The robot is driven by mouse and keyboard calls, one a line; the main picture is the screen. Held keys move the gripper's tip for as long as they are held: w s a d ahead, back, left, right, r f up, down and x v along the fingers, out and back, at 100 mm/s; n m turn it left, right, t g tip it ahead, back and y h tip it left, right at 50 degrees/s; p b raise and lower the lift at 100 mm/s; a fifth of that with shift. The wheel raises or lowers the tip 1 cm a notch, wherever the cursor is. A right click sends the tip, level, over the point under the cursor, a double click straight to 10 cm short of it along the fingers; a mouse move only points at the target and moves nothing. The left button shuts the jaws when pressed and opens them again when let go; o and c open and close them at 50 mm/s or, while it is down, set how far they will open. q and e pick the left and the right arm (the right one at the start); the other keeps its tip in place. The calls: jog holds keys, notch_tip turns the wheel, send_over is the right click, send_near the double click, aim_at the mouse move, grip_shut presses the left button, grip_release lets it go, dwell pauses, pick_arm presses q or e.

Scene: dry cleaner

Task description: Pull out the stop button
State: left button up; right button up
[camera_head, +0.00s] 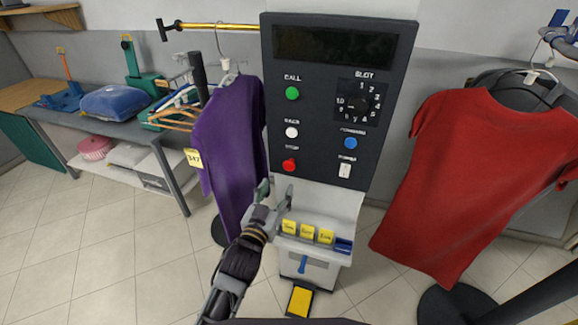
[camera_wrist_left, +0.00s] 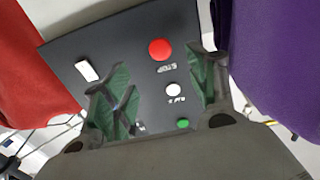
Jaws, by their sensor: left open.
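The red stop button (camera_head: 290,164) is at the lower left of the dark control panel (camera_head: 320,170), under a white button (camera_head: 292,132) and a green button (camera_head: 292,93). In the left wrist view the red stop button (camera_wrist_left: 160,50) shows large near the top, ahead of my fingers. My left gripper (camera_head: 275,193) is open and empty, just below the panel's lower left part and apart from the button. In the wrist view its green-padded fingers (camera_wrist_left: 163,92) stand wide apart. My right gripper is not in view.
A purple shirt (camera_head: 227,145) hangs close at the panel's left, and a red shirt (camera_head: 475,175) at its right. A blue button (camera_head: 350,143), white switch (camera_head: 345,170) and numbered dial (camera_head: 362,103) are also on the panel. Yellow tags (camera_head: 307,231) sit on the ledge below.

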aim_at(288, 168)
pick_arm(q)
jog(key=shift+p+x, duration=0.65)
jog(key=shift+x, duration=5.5)
grip_shut()
